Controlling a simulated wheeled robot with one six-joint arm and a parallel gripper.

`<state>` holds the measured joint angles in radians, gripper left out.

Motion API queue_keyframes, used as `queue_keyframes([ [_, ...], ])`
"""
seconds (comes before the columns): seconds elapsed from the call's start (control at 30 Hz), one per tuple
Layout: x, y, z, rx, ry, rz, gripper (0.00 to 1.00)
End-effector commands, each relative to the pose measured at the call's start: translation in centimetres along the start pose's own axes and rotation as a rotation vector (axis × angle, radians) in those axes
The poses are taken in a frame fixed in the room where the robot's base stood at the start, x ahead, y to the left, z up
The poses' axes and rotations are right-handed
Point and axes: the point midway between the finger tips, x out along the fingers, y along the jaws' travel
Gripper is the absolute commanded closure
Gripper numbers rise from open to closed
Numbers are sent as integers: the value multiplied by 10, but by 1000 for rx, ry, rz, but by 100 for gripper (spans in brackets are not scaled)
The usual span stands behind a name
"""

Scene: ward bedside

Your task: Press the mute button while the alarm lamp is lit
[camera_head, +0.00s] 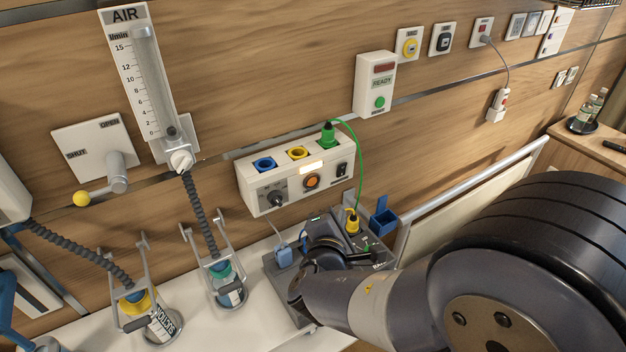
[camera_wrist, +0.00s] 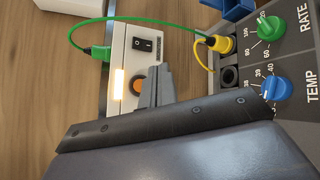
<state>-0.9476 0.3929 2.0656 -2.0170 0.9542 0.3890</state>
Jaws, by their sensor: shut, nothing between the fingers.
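A white wall box (camera_head: 247,194) carries an orange round button (camera_head: 312,181), with a pale lamp strip (camera_head: 312,168) glowing just above it. Their labels are too small to read, so I cannot confirm which button is mute. In the wrist view the glowing strip (camera_wrist: 118,91) and the orange button (camera_wrist: 137,87) show beside my gripper (camera_wrist: 156,82). My gripper is shut and empty, its tip overlapping the button's right edge in the picture. I cannot tell whether it touches. In the head view my wrist hides the fingertips.
A grey device with RATE (camera_wrist: 270,27) and TEMP (camera_wrist: 276,88) knobs stands below the box. A green cable (camera_head: 360,150) runs from the box to a yellow plug (camera_head: 352,222). Another wall box (camera_head: 361,85) has a dark red window and green button. A bed rail (camera_head: 480,180) lies right.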

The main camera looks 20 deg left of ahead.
Motion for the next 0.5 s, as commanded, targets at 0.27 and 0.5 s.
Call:
queue_keyframes([
  [0.27,26,23,-17,-1,0,-2,100],
  [0.5,46,32,-34,2,-1,-1,100],
])
